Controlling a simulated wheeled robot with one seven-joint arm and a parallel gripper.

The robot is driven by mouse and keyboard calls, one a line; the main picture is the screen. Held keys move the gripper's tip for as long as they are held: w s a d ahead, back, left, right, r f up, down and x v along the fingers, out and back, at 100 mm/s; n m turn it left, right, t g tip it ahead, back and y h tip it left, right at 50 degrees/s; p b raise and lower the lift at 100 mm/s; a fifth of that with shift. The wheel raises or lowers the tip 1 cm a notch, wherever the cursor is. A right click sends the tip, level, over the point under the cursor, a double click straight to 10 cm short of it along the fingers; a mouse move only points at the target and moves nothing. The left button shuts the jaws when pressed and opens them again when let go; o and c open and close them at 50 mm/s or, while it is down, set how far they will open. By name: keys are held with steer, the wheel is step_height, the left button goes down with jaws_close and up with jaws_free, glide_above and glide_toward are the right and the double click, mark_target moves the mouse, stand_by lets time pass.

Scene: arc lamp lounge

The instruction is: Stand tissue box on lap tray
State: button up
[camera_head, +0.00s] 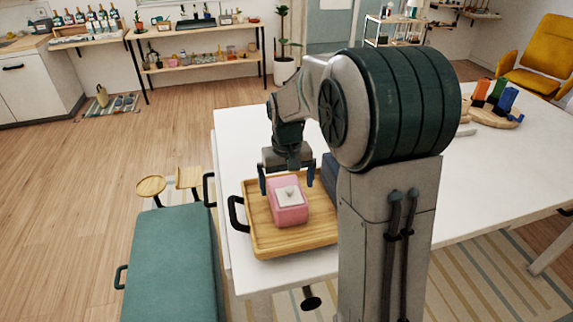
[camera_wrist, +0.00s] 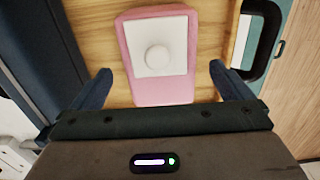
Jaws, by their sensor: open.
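The pink tissue box (camera_head: 289,209) with a white top and a tissue tuft stands upright on the wooden lap tray (camera_head: 262,243), near the tray's middle. In the wrist view the tissue box (camera_wrist: 162,88) lies ahead of and between my fingers. The tray (camera_wrist: 214,50) shows around it. My gripper (camera_head: 286,182) is over the tray, behind the box in the head view. In the wrist view my gripper (camera_wrist: 159,84) is open, with a gap between each finger and the box. The tray's right part is hidden behind my arm.
The tray has black handles (camera_head: 236,213) and rests on a white table (camera_head: 236,150). A dark blue object (camera_head: 329,172) stands beside the box, partly hidden. A green bench (camera_head: 172,262) is left of the table. Colourful items (camera_head: 497,94) lie on a wooden board at the far right.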

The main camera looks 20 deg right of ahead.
step_height(320, 180, up, 6)
steer(key=shift+r, duration=0.25)
steer(key=s+t, duration=0.3)
steer(key=s, duration=1.8)
steer(key=shift+s+f, duration=0.15)
steer(key=shift+f, duration=0.25)
